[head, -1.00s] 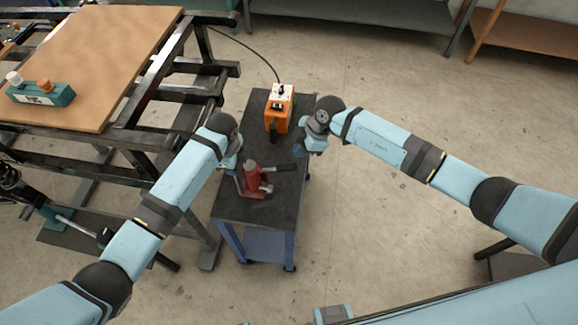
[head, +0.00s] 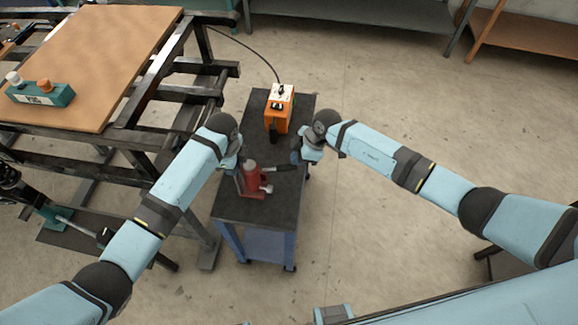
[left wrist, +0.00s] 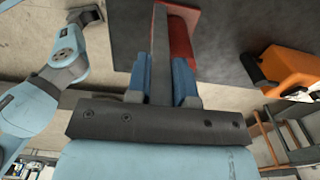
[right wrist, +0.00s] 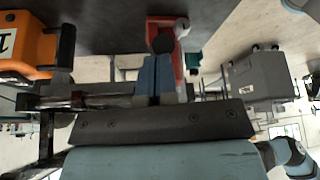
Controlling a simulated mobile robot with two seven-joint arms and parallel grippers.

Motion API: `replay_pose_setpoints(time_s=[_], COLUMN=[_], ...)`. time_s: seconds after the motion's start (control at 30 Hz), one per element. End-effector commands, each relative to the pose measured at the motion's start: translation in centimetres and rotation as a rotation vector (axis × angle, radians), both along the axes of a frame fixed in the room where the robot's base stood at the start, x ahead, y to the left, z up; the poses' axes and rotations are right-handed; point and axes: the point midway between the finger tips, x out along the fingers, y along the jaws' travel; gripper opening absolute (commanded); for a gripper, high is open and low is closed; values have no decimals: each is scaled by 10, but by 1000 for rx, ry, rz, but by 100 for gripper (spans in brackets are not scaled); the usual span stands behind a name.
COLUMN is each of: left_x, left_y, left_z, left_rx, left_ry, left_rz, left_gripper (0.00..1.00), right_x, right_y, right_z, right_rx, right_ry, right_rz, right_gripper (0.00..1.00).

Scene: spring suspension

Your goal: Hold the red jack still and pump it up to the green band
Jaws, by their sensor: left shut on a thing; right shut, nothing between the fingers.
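The red jack (head: 252,180) stands on the dark top of a small cart, with its black lever (head: 278,169) pointing right. My left gripper (head: 239,167) is at the jack's left side. In the left wrist view its blue fingers (left wrist: 160,82) are shut on a grey upright part of the jack, with the red base (left wrist: 184,38) behind. My right gripper (head: 297,154) is shut and empty close to the lever's free end. In the right wrist view its fingers (right wrist: 155,76) are together just before the lever's round black end (right wrist: 163,44). I cannot tell whether they touch. I cannot make out the green band.
An orange box (head: 279,112) with a cable stands on the far part of the cart top (head: 262,210). A dark frame bench with a tan board (head: 95,55) is close on the left. Open floor (head: 400,90) lies to the right.

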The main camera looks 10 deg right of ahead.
Motion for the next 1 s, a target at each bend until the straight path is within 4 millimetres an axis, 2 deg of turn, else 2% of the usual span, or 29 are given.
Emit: replay_pose_setpoints(time_s=[0.23,0.7,1.0], left_x=[0,-2,-2], left_y=[-1,-5,-5], left_z=[1,-1,-1], left_rx=[-3,-9,-8], left_ry=[-1,0,1], left_rz=[-1,-6,-6], left_gripper=[0,0,0], right_x=[0,-3,-2], right_y=[11,17,17], right_z=[-19,-24,-56], right_rx=[3,9,9], right_ry=[2,3,3], right_rz=[1,5,3], right_gripper=[0,0,0])
